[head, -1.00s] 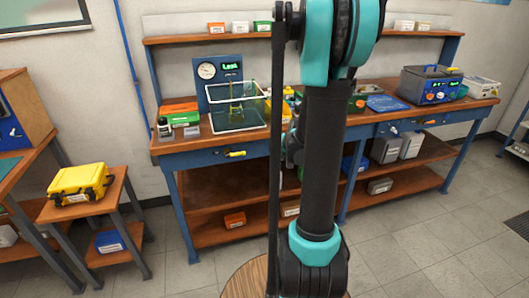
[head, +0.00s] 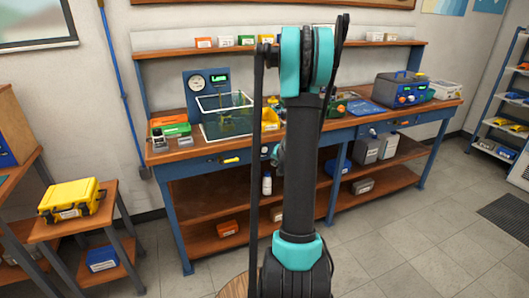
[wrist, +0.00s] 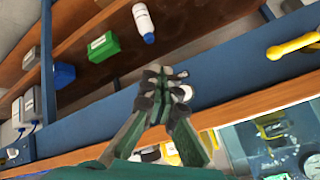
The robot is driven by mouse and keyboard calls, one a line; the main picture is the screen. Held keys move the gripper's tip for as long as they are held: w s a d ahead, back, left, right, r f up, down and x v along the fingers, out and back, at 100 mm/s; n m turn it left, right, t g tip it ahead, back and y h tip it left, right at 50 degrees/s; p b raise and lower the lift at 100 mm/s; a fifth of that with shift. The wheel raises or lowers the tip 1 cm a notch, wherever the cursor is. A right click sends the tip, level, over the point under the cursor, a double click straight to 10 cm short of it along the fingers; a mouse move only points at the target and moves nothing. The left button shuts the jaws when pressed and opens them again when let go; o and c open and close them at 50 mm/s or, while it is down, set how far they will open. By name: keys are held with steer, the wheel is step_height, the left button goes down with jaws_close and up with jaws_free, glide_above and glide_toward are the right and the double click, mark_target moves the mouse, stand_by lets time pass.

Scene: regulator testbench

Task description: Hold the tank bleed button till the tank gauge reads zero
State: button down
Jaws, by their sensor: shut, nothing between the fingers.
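The blue test panel (head: 191,100) stands at the back left of the bench. It carries a round white gauge (head: 197,83) and a small green-lit display (head: 219,78); the needle and text are too small to read. A clear tank with a white rim (head: 203,111) stands in front of it. I cannot pick out the bleed button. In the wrist view my gripper (wrist: 165,78) is shut and empty, by the blue bench front (wrist: 235,72). The clear tank (wrist: 232,148) shows at that view's lower right, apart from the fingertips. My arm blocks the middle of the head view.
A yellow drawer handle (wrist: 293,45) sticks out of the bench front. A yellow bin (head: 271,119) stands right of the tank. Green and orange boxes (head: 172,130) stand left of it. A white bottle (head: 267,184) is on the lower shelf.

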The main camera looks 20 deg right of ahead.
mark_target(266, 151)
steer(key=shift+w+a, duration=0.1)
steer(key=shift+w, duration=4.25)
steer(key=shift+w, duration=0.15)
steer(key=shift+w, duration=0.25)
steer(key=shift+w, duration=0.5)
steer(key=shift+s, duration=0.9)
steer(key=shift+s, duration=0.1)
steer(key=s, duration=0.4)
steer(key=shift+s, duration=0.4)
